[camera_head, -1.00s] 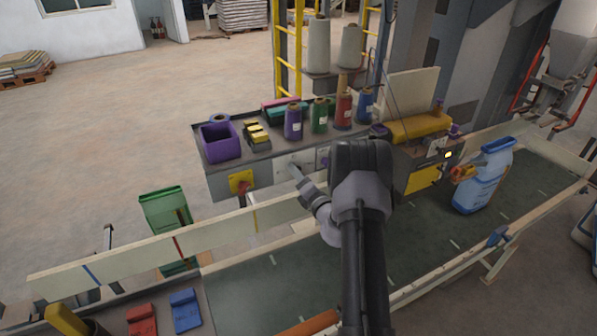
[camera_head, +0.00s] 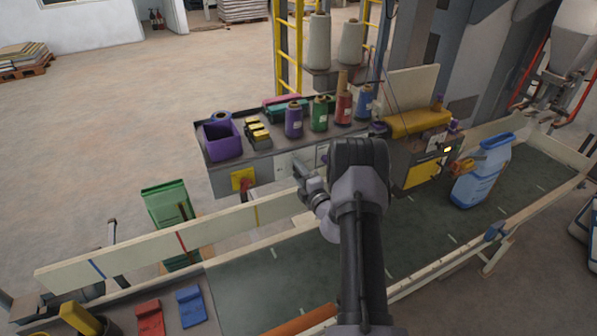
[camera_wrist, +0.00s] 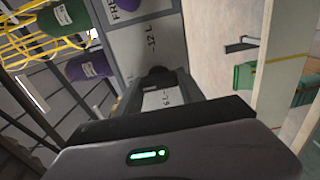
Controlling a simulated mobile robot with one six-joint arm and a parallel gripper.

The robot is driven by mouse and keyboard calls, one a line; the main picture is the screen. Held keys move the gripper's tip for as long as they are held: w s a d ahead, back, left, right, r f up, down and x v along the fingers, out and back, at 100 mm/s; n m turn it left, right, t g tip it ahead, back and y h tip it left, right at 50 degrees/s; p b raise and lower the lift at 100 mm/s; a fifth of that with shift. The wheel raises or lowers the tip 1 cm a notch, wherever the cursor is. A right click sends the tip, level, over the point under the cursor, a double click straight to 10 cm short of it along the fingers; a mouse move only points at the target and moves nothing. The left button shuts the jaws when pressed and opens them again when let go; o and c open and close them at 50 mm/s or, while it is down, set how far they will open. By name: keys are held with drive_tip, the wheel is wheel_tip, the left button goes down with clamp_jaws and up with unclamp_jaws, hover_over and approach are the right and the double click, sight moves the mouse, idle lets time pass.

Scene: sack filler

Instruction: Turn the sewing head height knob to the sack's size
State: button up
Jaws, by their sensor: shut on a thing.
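My gripper (camera_head: 302,172) is at the front panel (camera_head: 284,165) below the bench of thread cones. In the wrist view, my gripper (camera_wrist: 158,84) is shut on the dark height knob (camera_wrist: 155,77), largely hidden by the gripper body. Where the knob's pointer stands cannot be seen. The blue and white sack (camera_head: 482,178) stands upright on the belt at the right. The yellow and black sewing head (camera_head: 422,168) is just left of it; the sack's size print is too small to read.
The green belt (camera_head: 430,225) runs between pale side rails (camera_head: 180,240). The bench holds a purple bin (camera_head: 222,142) and several thread cones. A yellow plate with a red handle (camera_head: 243,180) is left of my gripper. A green bin (camera_head: 167,205) stands behind the rail.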

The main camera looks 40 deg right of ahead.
idle(0.3)
drive_tip(key=o, duration=1.4)
drive_tip(key=shift+c, duration=0.2)
drive_tip(key=shift+s, duration=0.1)
drive_tip(key=v, duration=1.7)
drive_tip(key=shift+a+b, duration=0.15)
drive_tip(key=shift+b, duration=0.2)
drive_tip(key=shift+s, duration=0.1)
